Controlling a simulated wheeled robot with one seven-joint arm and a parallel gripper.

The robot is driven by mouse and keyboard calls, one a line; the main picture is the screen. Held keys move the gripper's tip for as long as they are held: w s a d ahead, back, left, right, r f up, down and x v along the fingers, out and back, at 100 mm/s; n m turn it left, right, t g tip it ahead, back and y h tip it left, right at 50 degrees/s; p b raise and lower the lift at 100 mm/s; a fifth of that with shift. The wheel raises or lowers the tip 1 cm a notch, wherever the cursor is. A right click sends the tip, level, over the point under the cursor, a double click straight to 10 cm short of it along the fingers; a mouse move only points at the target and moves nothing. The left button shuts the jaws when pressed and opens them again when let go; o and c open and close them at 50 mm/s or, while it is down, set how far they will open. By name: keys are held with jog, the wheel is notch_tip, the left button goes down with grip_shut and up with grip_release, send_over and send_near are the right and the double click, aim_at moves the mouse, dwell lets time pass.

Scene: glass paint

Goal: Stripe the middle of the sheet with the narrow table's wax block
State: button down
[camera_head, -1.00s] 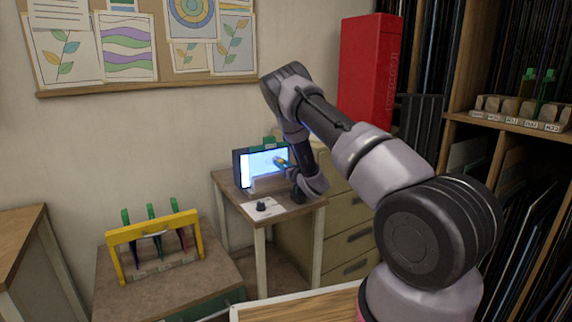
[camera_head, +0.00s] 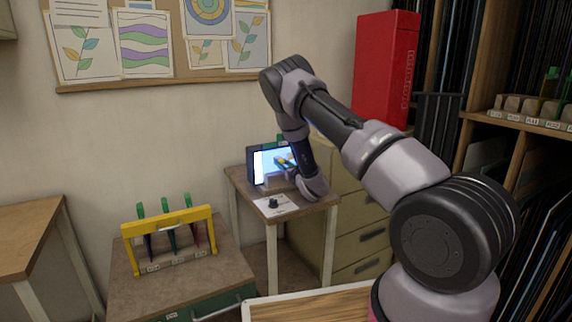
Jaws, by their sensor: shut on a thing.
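A lit pale-blue panel (camera_head: 264,165) in a dark frame stands upright at the back of the narrow table (camera_head: 262,222). I cannot separate a sheet from this bright panel. My gripper (camera_head: 287,162) is in front of the panel's right half, with the wrist coming in from the right. It is shut on a small piece, apparently the wax block, whose outline is mostly hidden by the fingers. A yellowish bit shows at the fingertips. I cannot tell whether it touches the panel. A small green part (camera_head: 280,138) shows at the panel's top edge.
A white plate with a black knob (camera_head: 273,203) lies at the table's front. A yellow rack (camera_head: 165,226) with green-topped tools stands on a low cabinet at left. A drawer cabinet (camera_head: 360,241) is right of the table. A white-edged wooden top (camera_head: 320,303) is nearest.

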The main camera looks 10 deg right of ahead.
jog(key=shift+s+a, duration=0.15)
jog(key=shift+a, duration=0.4)
jog(key=shift+s+a, duration=0.15)
jog(key=shift+a, duration=0.35)
jog(key=shift+r, duration=0.1)
jog(key=v, duration=0.6)
jog(key=shift+v, duration=1.45)
jog(key=shift+s, duration=0.1)
jog(key=x, duration=0.7)
